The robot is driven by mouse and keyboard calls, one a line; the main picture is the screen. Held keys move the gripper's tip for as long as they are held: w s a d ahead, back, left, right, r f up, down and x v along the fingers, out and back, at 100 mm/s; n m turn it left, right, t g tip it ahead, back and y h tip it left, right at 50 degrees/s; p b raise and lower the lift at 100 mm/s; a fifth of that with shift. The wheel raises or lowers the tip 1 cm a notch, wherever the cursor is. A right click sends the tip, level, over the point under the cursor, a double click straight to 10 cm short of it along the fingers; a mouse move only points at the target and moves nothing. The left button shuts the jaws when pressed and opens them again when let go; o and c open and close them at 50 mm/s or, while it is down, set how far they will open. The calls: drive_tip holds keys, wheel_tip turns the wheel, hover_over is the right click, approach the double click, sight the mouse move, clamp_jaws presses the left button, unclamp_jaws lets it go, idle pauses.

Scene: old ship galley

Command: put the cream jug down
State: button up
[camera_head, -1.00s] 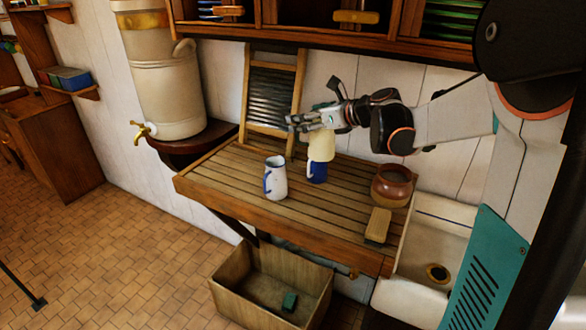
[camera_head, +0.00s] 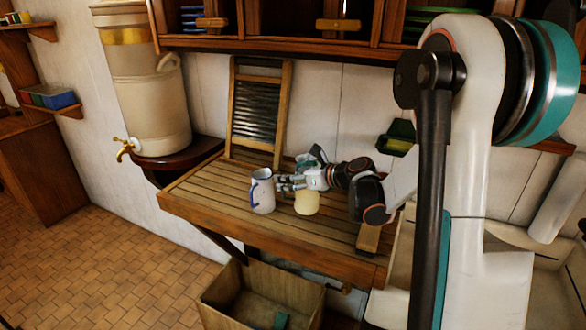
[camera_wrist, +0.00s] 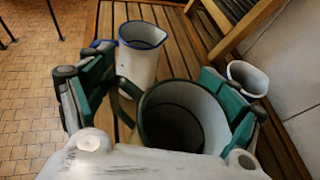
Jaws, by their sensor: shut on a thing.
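The cream jug (camera_head: 307,203) is upright in my gripper (camera_head: 284,183), low over the slatted draining board (camera_head: 205,190). I cannot tell whether its base touches the slats. In the wrist view its dark-rimmed mouth (camera_wrist: 185,112) and handle show between the two green-padded fingers of my gripper (camera_wrist: 160,88), which are shut on it. A white jug with blue rim and handle (camera_head: 263,192) stands just left of it, and ahead of it in the wrist view (camera_wrist: 140,55). A smaller blue-rimmed white vessel (camera_wrist: 247,78) stands close by the right finger.
A washboard (camera_head: 257,105) leans on the wall behind the board. A brush or block (camera_head: 368,238) lies at the board's right end, partly behind my arm. A wooden box (camera_head: 225,295) is on the floor below. The board's left part is clear.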

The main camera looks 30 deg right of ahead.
drive_tip(key=shift+f+b, duration=0.45)
drive_tip(key=shift+f, duration=1.85)
drive_tip(key=o, duration=2)
drive_tip(key=shift+o, duration=0.2)
drive_tip(key=p+v, duration=0.1)
drive_tip(key=v, duration=1.1)
